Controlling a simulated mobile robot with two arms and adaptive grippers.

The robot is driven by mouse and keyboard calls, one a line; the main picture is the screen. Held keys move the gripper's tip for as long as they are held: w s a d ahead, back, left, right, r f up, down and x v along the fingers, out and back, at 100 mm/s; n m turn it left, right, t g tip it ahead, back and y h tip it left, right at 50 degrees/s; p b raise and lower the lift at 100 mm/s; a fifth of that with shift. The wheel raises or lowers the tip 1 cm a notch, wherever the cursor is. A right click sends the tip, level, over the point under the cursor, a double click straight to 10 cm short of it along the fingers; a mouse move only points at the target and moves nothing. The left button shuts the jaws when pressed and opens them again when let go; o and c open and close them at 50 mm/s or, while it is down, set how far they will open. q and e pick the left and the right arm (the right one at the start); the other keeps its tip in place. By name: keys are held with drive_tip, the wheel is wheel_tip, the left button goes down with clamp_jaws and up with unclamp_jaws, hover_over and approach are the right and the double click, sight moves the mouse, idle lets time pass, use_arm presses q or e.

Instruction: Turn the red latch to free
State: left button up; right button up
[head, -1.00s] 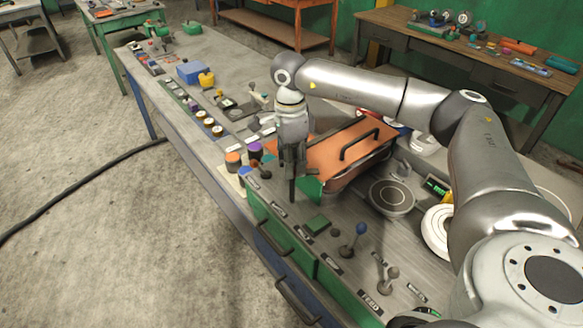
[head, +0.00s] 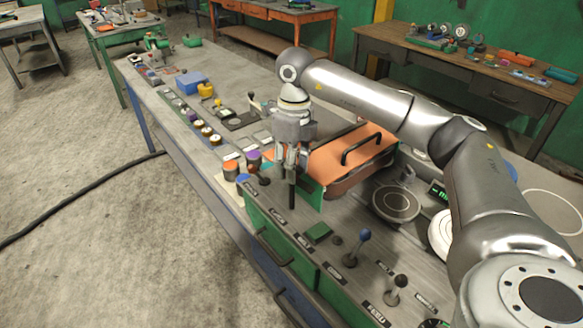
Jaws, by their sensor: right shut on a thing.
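My right gripper (head: 292,200) points down at the near left corner of a box with an orange lid (head: 342,160), in front of its green side (head: 309,193). Its dark fingers are closed together on something that they hide. I cannot make out a red latch anywhere; it may be behind the fingers. A black bar handle (head: 361,146) stands on the orange lid. My left gripper is not in view.
An orange knob (head: 230,169), a purple knob (head: 254,158) and a dark knob (head: 264,180) stand just left of the gripper. A blue-topped lever (head: 357,247) and a dark-topped lever (head: 396,289) stand nearer.

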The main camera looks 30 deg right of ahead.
drive_tip(key=shift+w+r+m, duration=0.1)
drive_tip(key=shift+r+m, duration=0.05)
drive_tip(key=shift+m, duration=0.45)
drive_tip(key=o, duration=1)
drive_tip(key=shift+o, duration=0.2)
wheel_tip(320, 180, up, 12)
drive_tip(key=shift+d, duration=0.35)
